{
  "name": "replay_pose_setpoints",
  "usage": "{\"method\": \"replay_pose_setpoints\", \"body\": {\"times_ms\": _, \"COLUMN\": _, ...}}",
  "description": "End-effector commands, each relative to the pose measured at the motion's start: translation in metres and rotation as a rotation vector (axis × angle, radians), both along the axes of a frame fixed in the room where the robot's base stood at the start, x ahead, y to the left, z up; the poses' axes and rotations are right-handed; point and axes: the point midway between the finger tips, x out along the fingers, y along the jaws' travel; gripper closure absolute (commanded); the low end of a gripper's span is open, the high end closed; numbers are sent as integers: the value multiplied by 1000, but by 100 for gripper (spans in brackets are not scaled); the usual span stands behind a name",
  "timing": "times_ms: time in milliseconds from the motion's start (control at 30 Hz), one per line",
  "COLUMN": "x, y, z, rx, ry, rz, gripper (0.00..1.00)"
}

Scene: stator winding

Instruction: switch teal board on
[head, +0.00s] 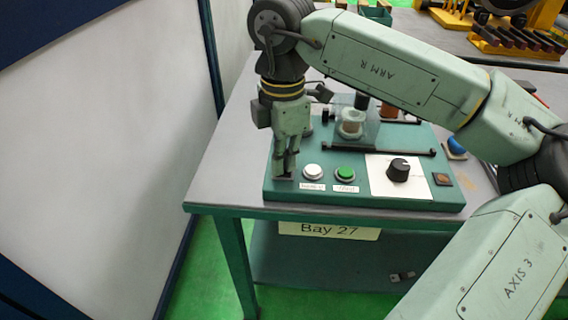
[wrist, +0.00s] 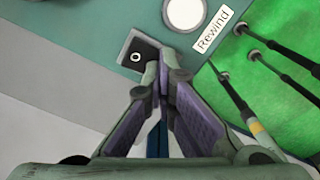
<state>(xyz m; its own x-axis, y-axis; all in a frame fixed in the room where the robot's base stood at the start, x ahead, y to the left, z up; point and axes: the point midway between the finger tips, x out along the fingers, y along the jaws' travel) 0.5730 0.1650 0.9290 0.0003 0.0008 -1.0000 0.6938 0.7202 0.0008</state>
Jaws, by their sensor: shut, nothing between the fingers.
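The teal board (head: 325,198) lies on the table in the head view, with a white button (head: 313,172), a green button (head: 345,174) and a black knob (head: 398,169) along its front. At its front left corner is a dark switch with a white ring mark, clear in the wrist view (wrist: 134,58) and mostly hidden by my gripper in the head view. My gripper (head: 284,175) points down at this corner, shut and empty. In the wrist view its fingertips (wrist: 162,66) overlap the switch's right part. I cannot tell whether they touch it.
A "Rewind" label (wrist: 213,30) is beside the white button. A clear-sided fixture with a coil (head: 352,122) and black rails stand behind the buttons. Bare grey table (head: 232,160) lies left of the board.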

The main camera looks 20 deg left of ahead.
Motion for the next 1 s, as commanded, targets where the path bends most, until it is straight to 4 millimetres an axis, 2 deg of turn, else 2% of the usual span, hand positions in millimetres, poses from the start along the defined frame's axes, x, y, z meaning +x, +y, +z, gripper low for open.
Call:
{"method": "replay_pose_setpoints", "body": {"times_ms": 167, "x": 0, "y": 0, "z": 5, "rx": -1, "ry": -1, "rz": -1, "gripper": 100}}
{"method": "replay_pose_setpoints", "body": {"times_ms": 1000, "x": 0, "y": 0, "z": 70, "rx": -1, "ry": -1, "rz": -1, "gripper": 100}}
